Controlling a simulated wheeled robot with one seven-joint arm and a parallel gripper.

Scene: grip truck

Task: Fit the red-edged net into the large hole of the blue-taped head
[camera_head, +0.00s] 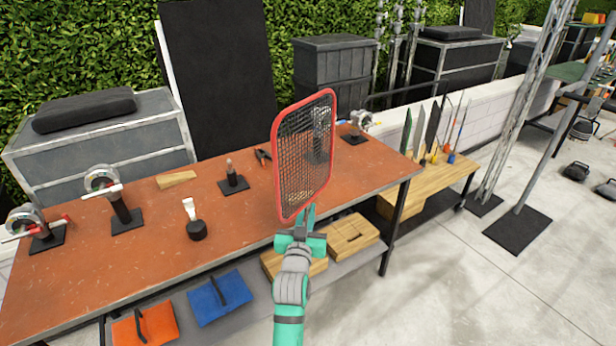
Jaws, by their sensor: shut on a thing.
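The red-edged net (305,160) is a dark mesh panel in a rounded red frame. It stands upright above the front of the table, slightly turned and tilted. My gripper (304,226) is shut on the bottom of the net. A grip head (362,119) stands on a black base at the far right of the table, beyond the net. It seems to carry a small blue patch, but it is too small to be sure that this is the blue tape. Its holes cannot be made out. Another stand shows dimly through the mesh.
The brown table (150,265) also bears two grip heads at left (102,180) (25,219), a short post (231,174), a brush-like tool (194,222), a wooden wedge (176,180) and pliers (262,157). A lower shelf holds wooden boxes (350,236) and sandbags (220,297).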

